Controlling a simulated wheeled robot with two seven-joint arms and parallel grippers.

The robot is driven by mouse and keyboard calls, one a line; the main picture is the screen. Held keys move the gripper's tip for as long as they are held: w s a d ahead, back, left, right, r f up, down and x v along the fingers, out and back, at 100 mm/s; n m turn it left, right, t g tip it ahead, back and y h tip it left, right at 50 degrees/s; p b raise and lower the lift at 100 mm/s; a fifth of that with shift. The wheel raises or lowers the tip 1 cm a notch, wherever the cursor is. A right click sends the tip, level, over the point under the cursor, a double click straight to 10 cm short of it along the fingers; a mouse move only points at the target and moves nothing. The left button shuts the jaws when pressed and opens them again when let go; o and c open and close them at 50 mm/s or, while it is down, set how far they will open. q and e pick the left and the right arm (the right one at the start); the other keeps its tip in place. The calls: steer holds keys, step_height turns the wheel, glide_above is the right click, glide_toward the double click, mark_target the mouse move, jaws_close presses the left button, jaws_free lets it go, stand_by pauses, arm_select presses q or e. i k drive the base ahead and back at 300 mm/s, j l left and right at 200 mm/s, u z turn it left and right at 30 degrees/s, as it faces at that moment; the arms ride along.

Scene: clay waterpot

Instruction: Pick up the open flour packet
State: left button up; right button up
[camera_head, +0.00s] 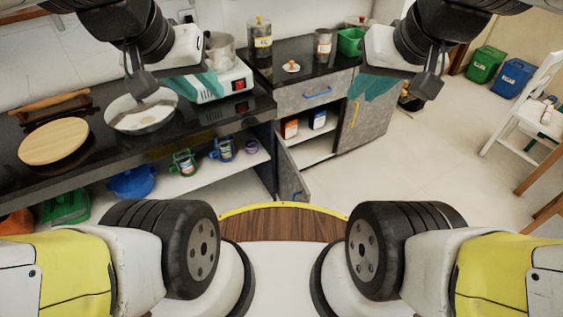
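Two packets stand inside the open lower cabinet: an orange-and-white packet (290,128) and a blue-and-white packet (317,119). They are too small to read, so I cannot tell which is flour or whether either is open. My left gripper (197,86) has teal fingers spread apart, empty, in front of the counter and hot plate, well left of the packets. My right gripper (371,87) also has its teal fingers apart, empty, to the right of the packets and in front of the grey cabinet door. Neither gripper touches a packet.
The black counter (80,160) holds a white bowl (142,119), wooden board (53,142) and hot plate (226,84). A lower cabinet door (291,178) stands open. Mugs (184,162) sit on the shelf. A white chair (527,112) is at right. The middle floor is clear.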

mark_target(289, 124)
steer(key=i+l+u, duration=0.1)
steer(key=l, duration=0.4)
steer(key=i+l+u, duration=0.1)
steer(key=l, duration=0.35)
steer(key=i+l+u, duration=0.1)
steer(key=l, duration=0.4)
steer(key=i+l+u, duration=0.1)
steer(key=l, duration=0.45)
steer(key=i+l+u, duration=0.1)
steer(key=l, duration=0.4)
steer(key=i, duration=0.05)
